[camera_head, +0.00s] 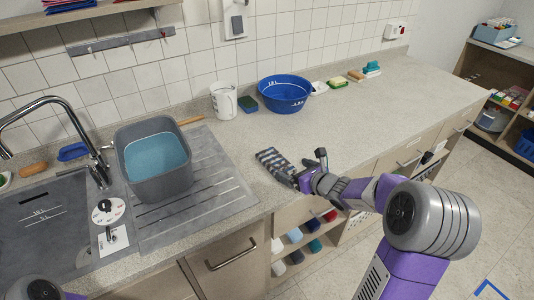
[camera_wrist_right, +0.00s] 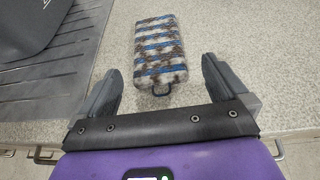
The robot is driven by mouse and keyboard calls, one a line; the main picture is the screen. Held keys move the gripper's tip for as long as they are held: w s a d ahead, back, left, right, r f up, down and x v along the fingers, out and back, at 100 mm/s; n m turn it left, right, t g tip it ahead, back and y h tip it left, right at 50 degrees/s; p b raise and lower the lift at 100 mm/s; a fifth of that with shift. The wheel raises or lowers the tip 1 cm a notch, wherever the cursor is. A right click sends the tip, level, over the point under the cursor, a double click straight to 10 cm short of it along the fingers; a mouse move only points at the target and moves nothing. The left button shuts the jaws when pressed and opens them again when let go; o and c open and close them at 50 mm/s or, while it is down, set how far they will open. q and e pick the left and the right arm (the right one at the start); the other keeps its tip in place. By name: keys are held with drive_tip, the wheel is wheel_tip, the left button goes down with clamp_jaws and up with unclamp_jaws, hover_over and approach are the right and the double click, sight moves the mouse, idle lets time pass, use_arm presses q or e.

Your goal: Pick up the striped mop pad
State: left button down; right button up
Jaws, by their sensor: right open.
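The striped mop pad (camera_head: 274,162) lies on the counter just right of the ribbed drainboard, near the front edge. In the right wrist view the pad (camera_wrist_right: 160,50) is fuzzy with blue, white and brown stripes and has a small dark loop at its near end. My right gripper (camera_head: 300,176) is at the pad's near side in the head view. In the right wrist view my right gripper (camera_wrist_right: 162,82) is open, with its fingers apart to either side of the pad's near end and nothing held. My left gripper is out of view.
A grey basin (camera_head: 176,185) of water stands on the drainboard (camera_head: 215,190) left of the pad. A white jug (camera_head: 224,101), a blue bowl (camera_head: 285,95) and several sponges and brushes line the wall. The counter right of the pad is clear.

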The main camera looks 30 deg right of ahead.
sight(280, 165)
drive_tip(key=shift+x, duration=1)
drive_tip(key=shift+w+a+f+b, duration=0.25)
drive_tip(key=shift+w+f+b, duration=0.1)
drive_tip(key=shift+w+b, duration=0.15)
drive_tip(key=x, duration=0.4)
drive_tip(key=shift+w+a+f+b, duration=0.1)
drive_tip(key=shift+w+b, duration=0.05)
drive_tip(key=shift+b, duration=0.2)
drive_tip(key=shift+c, duration=0.2)
drive_tip(key=c, duration=0.7)
